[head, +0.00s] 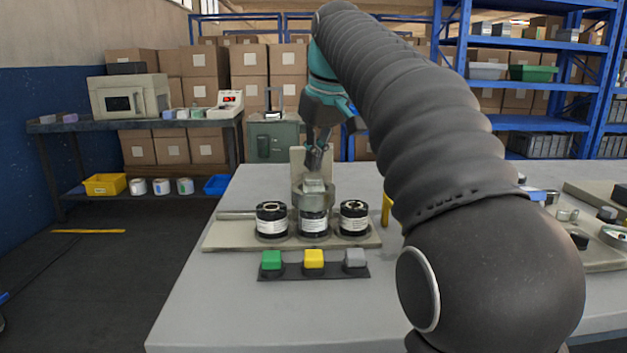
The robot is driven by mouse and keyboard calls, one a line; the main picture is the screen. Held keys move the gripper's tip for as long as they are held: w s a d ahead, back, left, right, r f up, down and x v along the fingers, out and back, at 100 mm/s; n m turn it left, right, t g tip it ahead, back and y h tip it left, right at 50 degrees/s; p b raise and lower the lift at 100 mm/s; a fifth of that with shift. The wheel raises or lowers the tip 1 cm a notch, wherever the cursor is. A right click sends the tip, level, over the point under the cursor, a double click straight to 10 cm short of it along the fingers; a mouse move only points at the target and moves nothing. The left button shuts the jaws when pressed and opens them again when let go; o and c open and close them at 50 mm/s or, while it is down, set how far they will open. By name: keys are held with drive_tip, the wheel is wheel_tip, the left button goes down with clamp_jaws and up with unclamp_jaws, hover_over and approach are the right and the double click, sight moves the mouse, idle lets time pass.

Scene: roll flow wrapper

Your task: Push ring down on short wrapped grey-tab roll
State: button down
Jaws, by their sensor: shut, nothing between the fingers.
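My gripper (315,166), teal and dark, points down over the middle station of the beige fixture (225,236). Its fingers look close together and nothing shows held between them. A grey metal ring (314,197) with a light block (314,185) on top stands over the middle roll (313,226), just below my fingertips. I cannot tell whether the fingertips touch the block. The ring hides the top of this roll. Black rolls with white labels also stand at left (271,220) and right (353,218). No grey tab is clear on any roll.
In front, green (271,260), yellow (313,259) and grey (355,257) blocks sit on a dark strip (300,276). A yellow upright piece (387,209) stands right of the fixture. My arm covers the table's middle right. The table (200,310) is clear at front left.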

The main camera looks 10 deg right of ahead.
drive_tip(key=shift+r+p, duration=0.4)
drive_tip(key=shift+r, duration=1.9)
